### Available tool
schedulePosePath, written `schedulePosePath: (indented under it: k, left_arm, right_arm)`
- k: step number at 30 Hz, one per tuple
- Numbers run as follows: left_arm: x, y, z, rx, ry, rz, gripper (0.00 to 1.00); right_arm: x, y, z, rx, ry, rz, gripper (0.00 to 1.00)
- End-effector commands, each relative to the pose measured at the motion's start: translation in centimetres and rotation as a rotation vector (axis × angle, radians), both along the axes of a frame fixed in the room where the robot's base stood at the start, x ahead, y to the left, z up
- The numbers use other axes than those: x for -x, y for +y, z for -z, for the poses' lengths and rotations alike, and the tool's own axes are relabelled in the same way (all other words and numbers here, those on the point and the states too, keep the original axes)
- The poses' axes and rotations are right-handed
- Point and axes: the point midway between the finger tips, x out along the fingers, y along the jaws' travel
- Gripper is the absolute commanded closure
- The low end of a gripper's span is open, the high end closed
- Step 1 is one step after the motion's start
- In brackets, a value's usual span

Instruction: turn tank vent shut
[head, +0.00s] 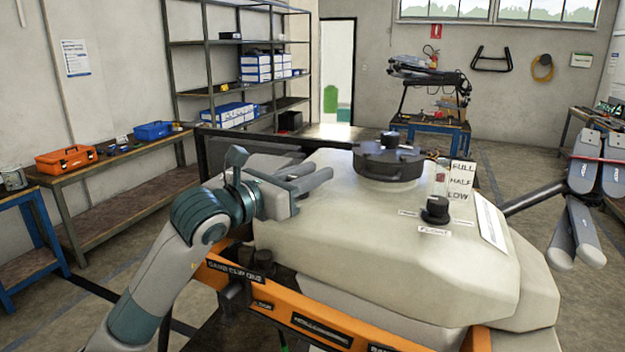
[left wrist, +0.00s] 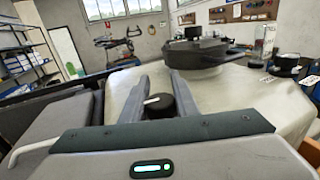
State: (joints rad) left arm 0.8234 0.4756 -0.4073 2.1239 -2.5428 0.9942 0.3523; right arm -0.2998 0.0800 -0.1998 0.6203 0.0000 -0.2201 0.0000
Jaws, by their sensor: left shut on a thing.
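The pale tank (head: 350,230) sits on an orange frame, with a large dark lid (head: 388,160) on top. My left gripper (head: 316,179) is over the tank's left part in the head view. In the left wrist view a black knob with a white pointer mark (left wrist: 158,107) stands between the two fingers (left wrist: 157,90), and my left gripper is shut on it. The pointer mark lies roughly crosswise in that view. In the head view this knob is hidden behind the gripper. My right gripper is not in view.
A second black knob (head: 436,211) with small labels stands right of the lid. A level gauge marked FULL, HALF and LOW (head: 458,180) rises behind it. Grey drone parts (head: 580,230) stick out at the right. A bench with toolboxes (head: 110,170) stands left.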

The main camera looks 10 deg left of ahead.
Motion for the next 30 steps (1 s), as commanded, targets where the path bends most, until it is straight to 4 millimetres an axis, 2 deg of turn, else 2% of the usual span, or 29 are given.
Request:
schedulePosePath:
  k: [10, 11, 12, 13, 24, 30]
  left_arm:
    - [0.0, 0.1, 0.0, 0.003, 0.002, -0.019, 0.95]
    - [0.0, 0.1, 0.0, 0.003, 0.002, -0.019, 0.68]
    - [0.0, 0.1, 0.0, 0.003, 0.002, -0.019, 0.59]
    - [0.0, 0.1, 0.0, 0.003, 0.002, -0.019, 0.54]
    - [0.1, 0.2, 0.1, 0.003, 0.002, -0.019, 0.54]
    - [1.2, 0.9, 0.2, 0.004, 0.0, -0.019, 0.54]
  right_arm:
    - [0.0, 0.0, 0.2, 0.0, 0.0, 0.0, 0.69]
    - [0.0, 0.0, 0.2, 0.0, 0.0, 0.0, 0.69]
    - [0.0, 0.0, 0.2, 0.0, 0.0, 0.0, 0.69]
    - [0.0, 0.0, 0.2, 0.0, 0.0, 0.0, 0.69]
    - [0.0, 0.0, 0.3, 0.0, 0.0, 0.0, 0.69]
    - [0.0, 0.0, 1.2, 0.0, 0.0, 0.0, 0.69]
